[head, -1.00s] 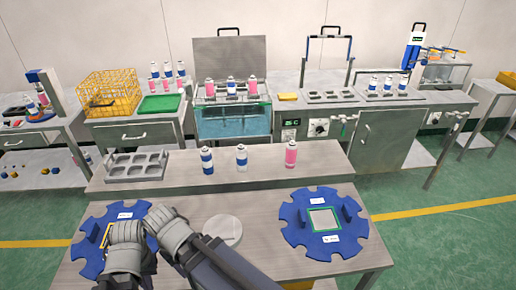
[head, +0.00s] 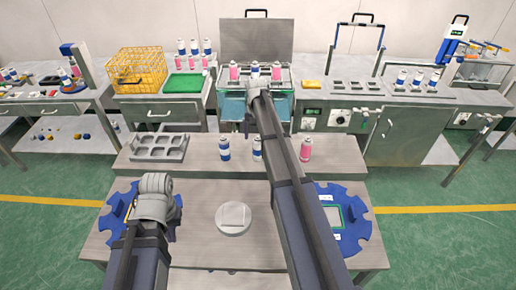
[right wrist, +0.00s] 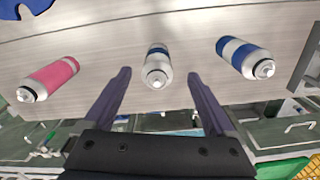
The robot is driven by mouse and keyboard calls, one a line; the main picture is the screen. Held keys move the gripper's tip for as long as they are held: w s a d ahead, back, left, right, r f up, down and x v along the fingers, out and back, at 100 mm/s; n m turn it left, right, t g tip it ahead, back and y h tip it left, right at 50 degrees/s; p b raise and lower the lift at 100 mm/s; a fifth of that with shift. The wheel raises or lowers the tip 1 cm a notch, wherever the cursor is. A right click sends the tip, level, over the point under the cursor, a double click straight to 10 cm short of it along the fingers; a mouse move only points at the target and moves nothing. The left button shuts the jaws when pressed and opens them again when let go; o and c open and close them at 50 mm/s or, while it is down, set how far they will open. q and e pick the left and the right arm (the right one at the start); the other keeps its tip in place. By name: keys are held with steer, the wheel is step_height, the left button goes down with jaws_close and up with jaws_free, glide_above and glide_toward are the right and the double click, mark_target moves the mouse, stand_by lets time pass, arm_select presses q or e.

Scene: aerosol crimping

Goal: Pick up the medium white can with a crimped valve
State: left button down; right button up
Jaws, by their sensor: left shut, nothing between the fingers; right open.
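Two white cans with blue bands stand upright on the raised shelf: a left one (head: 224,149) and a middle one (head: 257,148). A pink can (head: 305,150) stands to their right. In the right wrist view, the middle can (right wrist: 157,62) appears between the fingers of my open right gripper (right wrist: 159,74), apart from them; its valve end shows. The other white can (right wrist: 244,57) is at right there, the pink can (right wrist: 49,79) at left. My left gripper (head: 155,188) is shut and empty above the left blue fixture. Which white can is medium is unclear.
A grey tray with holes (head: 158,147) sits at the shelf's left. A round light disc (head: 233,218) lies mid-table. Blue notched fixtures lie at left (head: 112,213) and right (head: 356,229), the right one partly behind my right arm. More cans stand on the back benches.

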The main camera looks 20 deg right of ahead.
mark_target(258, 148)
steer(key=shift+w+d, duration=0.2)
steer(key=shift+d, duration=0.25)
steer(key=shift+f+b, duration=1.3)
steer(key=shift+b, duration=0.05)
steer(key=shift+a+f, duration=0.1)
step_height(258, 148, down, 5)
steer(key=b, duration=0.5)
jaws_close()
